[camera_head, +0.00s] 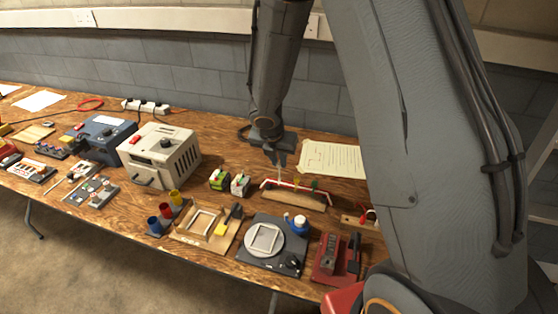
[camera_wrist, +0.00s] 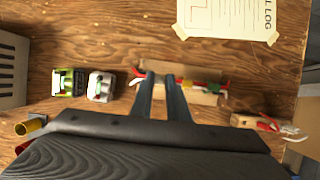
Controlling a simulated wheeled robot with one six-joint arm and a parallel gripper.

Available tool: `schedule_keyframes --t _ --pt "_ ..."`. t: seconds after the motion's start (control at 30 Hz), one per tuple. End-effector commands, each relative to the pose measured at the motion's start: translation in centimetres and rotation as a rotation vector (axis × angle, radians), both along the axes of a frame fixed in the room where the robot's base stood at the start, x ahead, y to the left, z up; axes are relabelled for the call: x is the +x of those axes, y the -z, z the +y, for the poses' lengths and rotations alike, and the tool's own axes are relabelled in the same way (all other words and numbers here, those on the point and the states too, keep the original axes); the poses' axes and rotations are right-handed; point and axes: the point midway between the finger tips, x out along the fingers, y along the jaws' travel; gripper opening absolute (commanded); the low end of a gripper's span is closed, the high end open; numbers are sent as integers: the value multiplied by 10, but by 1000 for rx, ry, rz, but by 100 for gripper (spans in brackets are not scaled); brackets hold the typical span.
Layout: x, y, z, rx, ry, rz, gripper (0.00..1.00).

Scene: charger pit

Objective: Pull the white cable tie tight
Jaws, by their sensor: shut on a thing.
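A wooden board (camera_head: 295,200) on the bench carries a red cable run (camera_head: 298,186) with yellow and green ties on it. My gripper (camera_head: 280,164) is over the left part of this run, pointing down. The white cable tie (camera_head: 280,174) stands up from the run as a thin pale strip, and my jaws are shut on its upper end. In the wrist view my gripper (camera_wrist: 161,80) reaches over the board (camera_wrist: 205,98), left of the yellow and green ties. The fingers hide the tie there.
Two small connector blocks, green (camera_head: 219,179) and white (camera_head: 240,184), stand left of the board. A paper sheet (camera_head: 332,160) lies behind it. A small block with red wires (camera_wrist: 262,123) is to the right. A round plate fixture (camera_head: 266,240) is in front.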

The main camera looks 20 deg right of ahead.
Motion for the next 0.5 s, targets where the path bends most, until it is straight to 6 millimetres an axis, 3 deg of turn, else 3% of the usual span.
schedule_keyframes --t 0.13,0.17,0.27,0.5 --pt "0 1 0 0 0 1 0" --pt "0 1 0 0 0 1 16" --pt "0 1 0 0 0 1 33" --pt "0 1 0 1 0 1 34"
